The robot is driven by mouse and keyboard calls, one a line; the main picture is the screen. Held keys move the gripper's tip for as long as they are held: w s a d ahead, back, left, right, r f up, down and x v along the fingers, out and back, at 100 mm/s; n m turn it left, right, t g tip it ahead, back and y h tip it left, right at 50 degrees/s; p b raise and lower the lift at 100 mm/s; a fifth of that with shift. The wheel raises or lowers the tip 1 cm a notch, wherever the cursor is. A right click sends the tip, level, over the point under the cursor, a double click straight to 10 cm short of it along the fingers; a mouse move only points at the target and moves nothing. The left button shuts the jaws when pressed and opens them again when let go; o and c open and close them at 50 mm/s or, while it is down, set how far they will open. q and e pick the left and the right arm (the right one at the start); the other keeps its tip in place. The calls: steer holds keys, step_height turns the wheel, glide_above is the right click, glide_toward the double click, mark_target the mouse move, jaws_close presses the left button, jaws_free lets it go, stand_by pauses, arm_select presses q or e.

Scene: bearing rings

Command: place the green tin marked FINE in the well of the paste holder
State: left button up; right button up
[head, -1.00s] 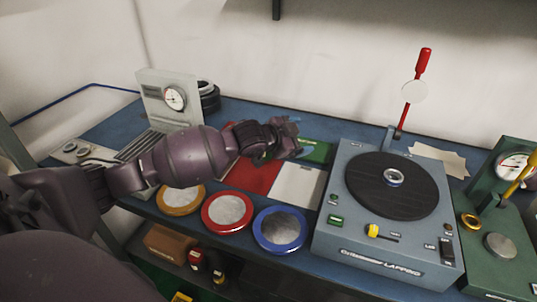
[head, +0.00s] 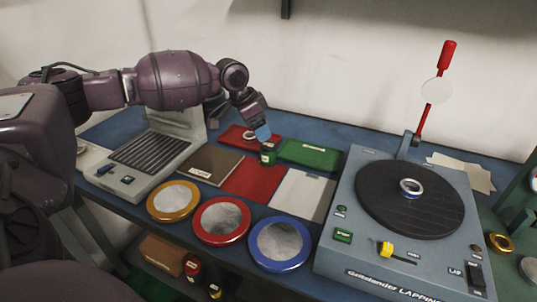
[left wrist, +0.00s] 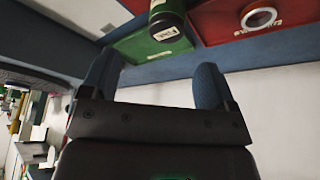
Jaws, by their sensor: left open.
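A small dark green tin (head: 267,154) with a pale label stands upright on the bench, between the red and green flat pieces. My right gripper is not in view.
A green flat case (head: 310,154) lies right of the tin; a red one (head: 236,138) with a pale ring lies behind it. The lapping machine (head: 358,187) stands at right. Orange, red and blue-rimmed discs (head: 280,268) line the front. Tins sit on a lower shelf (head: 165,255).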

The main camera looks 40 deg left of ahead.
mark_target(268, 144)
arm_select(q)
steer(key=b+x, duration=0.1)
steer(key=x, duration=0.4)
steer(key=shift+f, duration=0.1)
steer(key=shift+w+f+b, duration=0.2)
steer(key=shift+f+b, duration=0.1)
steer(key=shift+f, duration=0.05)
steer(key=x, duration=0.1)
steer(key=b+x, duration=0.1)
steer(key=x, duration=0.2)
steer(key=shift+w+a+f+b, duration=0.1)
steer(key=shift+a+b, duration=0.2)
steer(key=shift+w+f, duration=0.15)
steer(key=shift+f, duration=0.2)
steer(key=shift+d, duration=0.1)
steer(key=shift+r, duration=0.2)
steer(key=c, duration=1.1)
steer(key=shift+o, duration=0.2)
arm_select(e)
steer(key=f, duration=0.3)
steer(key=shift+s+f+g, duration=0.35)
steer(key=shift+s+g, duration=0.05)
arm_select(q)
steer(key=shift+r, duration=0.1)
